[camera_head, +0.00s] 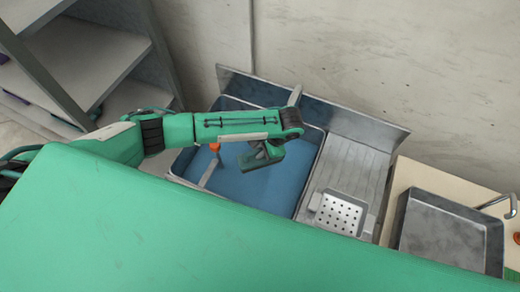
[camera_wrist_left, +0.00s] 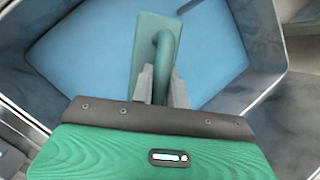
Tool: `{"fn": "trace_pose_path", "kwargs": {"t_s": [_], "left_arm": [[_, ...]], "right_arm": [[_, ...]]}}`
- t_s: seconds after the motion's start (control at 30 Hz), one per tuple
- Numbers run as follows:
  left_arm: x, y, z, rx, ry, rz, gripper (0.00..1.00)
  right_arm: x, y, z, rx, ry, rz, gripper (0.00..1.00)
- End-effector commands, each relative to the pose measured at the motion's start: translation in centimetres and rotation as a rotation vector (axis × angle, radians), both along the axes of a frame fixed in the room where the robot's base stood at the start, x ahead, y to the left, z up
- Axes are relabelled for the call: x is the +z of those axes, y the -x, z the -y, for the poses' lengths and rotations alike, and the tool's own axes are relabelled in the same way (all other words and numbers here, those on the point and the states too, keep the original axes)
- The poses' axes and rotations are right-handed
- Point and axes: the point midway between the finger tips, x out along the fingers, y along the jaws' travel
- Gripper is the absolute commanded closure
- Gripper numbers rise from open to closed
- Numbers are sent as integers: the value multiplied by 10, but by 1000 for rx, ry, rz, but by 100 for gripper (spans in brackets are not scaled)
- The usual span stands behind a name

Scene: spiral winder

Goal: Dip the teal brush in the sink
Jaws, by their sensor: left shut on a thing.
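The metal sink (camera_head: 315,150) stands against the wall, and its basin shows blue water or a blue floor (camera_head: 285,190). My left arm reaches over it from the left. My left gripper (camera_head: 262,150) is over the basin, pointing down, shut on the handle of the teal brush (camera_head: 262,175). In the left wrist view the brush (camera_wrist_left: 148,45) is a flat teal block with a looped handle, held between the two grey fingers (camera_wrist_left: 160,85) against the blue of the sink (camera_wrist_left: 262,35). Whether the brush touches the blue surface, I cannot tell. My right gripper is not in view.
An orange-tipped grey piece (camera_head: 214,147) shows at the basin's left. A ribbed drainboard (camera_head: 355,165) and a perforated metal piece (camera_head: 338,214) lie right of the basin. An empty metal tray (camera_head: 450,235) is farther right. Shelves (camera_head: 85,60) stand at the left.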

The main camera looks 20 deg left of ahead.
Motion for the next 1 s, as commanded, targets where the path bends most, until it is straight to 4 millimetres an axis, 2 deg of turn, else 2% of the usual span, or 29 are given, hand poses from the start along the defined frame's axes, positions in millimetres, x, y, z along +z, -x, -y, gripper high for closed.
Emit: {"fn": "trace_pose_path", "kwargs": {"t_s": [0.03, 0.77, 0.83, 1.0], "left_arm": [[-12, 0, 0, 0, -1, 1, 100], [-94, 0, -1, 0, -1, 2, 100], [-96, 1, 0, 1, 0, -1, 100], [-111, 0, 1, 0, 1, -1, 100]], "right_arm": [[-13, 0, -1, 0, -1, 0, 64], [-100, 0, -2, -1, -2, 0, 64], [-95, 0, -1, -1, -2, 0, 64], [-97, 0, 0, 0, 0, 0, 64]]}}
